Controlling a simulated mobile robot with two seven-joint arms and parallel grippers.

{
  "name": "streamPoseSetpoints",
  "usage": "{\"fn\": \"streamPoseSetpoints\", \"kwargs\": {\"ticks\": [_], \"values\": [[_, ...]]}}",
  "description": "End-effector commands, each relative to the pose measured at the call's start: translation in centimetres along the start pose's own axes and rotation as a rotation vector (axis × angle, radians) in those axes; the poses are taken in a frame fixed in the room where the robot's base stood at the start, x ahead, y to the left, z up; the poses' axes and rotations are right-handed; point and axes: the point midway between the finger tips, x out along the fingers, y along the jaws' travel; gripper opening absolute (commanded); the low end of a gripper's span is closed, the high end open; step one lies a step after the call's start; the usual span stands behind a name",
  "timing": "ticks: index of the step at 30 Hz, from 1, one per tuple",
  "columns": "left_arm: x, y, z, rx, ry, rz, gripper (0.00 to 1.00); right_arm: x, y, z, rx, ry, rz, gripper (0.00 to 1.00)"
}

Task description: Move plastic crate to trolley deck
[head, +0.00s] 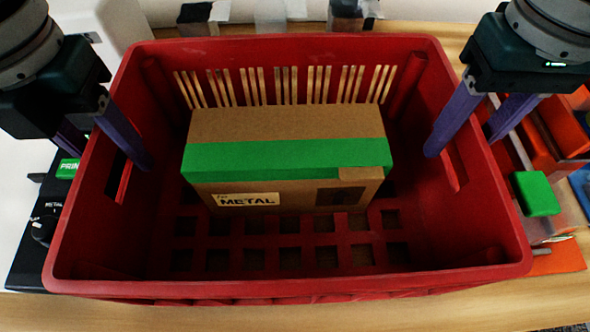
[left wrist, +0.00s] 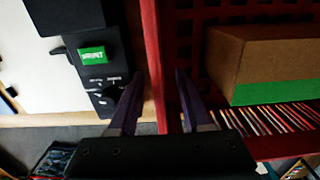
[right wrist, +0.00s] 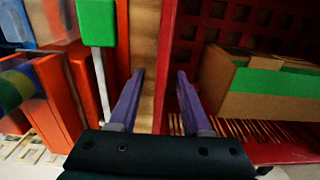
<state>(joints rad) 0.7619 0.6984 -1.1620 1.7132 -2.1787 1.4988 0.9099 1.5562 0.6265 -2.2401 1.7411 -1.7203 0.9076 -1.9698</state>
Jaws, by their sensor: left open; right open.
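The red plastic crate (head: 300,292) stands upright on a wooden surface and fills the middle of the head view. A cardboard box with green tape, labelled METAL (head: 285,160), sits inside it. My left gripper (head: 112,160) is open, one finger inside and one outside the crate's left wall, near the handle slot. The wall also shows between its fingers in the left wrist view (left wrist: 153,60). My right gripper (head: 460,148) is open and straddles the right wall the same way; that wall shows in the right wrist view (right wrist: 168,55). I cannot make out a trolley deck.
Left of the crate is a dark control panel with a green button (head: 68,168). Right of it stand orange bins (head: 550,145) and a green block (head: 536,193), close to my right gripper. Wooden surface (head: 500,305) shows along the front edge.

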Motion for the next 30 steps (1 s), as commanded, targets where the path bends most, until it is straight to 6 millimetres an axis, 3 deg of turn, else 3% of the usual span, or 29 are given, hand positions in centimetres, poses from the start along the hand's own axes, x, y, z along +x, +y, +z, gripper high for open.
{"fn": "streamPoseSetpoints", "kwargs": {"ticks": [6,15,28,30], "values": [[1.7,0.0,0.0,0.000,0.001,0.000,0.49,1.7,0.0,0.0,0.000,0.000,0.001,0.48],[1.9,0.0,0.0,0.001,0.000,0.000,0.49,1.9,0.0,0.0,-0.001,0.001,0.000,0.48],[1.8,0.0,0.0,0.000,0.000,0.000,0.02,1.8,0.0,0.0,0.000,0.001,0.001,0.01],[1.8,0.0,0.0,0.000,0.000,0.000,0.00,1.8,0.0,0.0,0.000,0.000,0.001,0.00]]}}
